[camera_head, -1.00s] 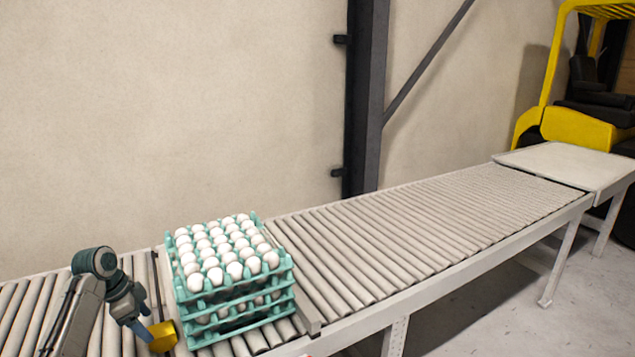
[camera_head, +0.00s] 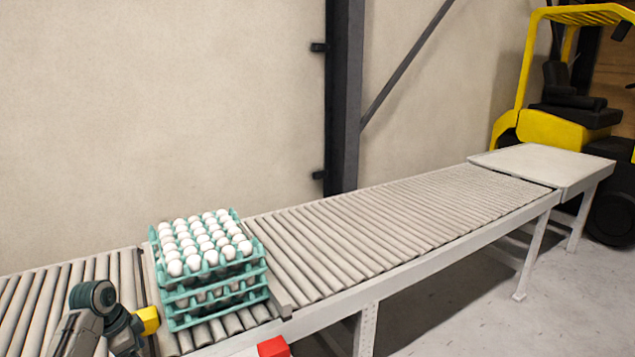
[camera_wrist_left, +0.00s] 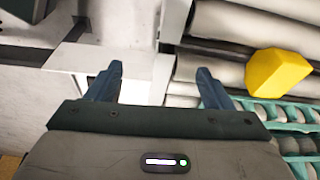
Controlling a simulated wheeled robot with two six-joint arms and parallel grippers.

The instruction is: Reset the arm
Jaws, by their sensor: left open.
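My left arm (camera_head: 97,298) comes in at the lower left of the head view, in front of the roller conveyor. Its fingertips cannot be made out there. In the left wrist view my left gripper (camera_wrist_left: 158,82) is open, with two dark blue fingers apart and nothing between them. A stack of teal egg trays (camera_head: 220,293), its top one full of white eggs, stands on the conveyor to the right of the arm. The teal tray edges (camera_wrist_left: 270,125) also show at the right of the wrist view, apart from the fingers. My right gripper is out of view.
A yellow block (camera_head: 148,320) sits beside the stack's left side; a yellow block (camera_wrist_left: 277,73) also shows in the wrist view. A red block (camera_head: 272,346) is at the conveyor's front edge. The conveyor (camera_head: 400,237) is clear rightwards. A yellow forklift (camera_head: 550,126) stands behind its far end.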

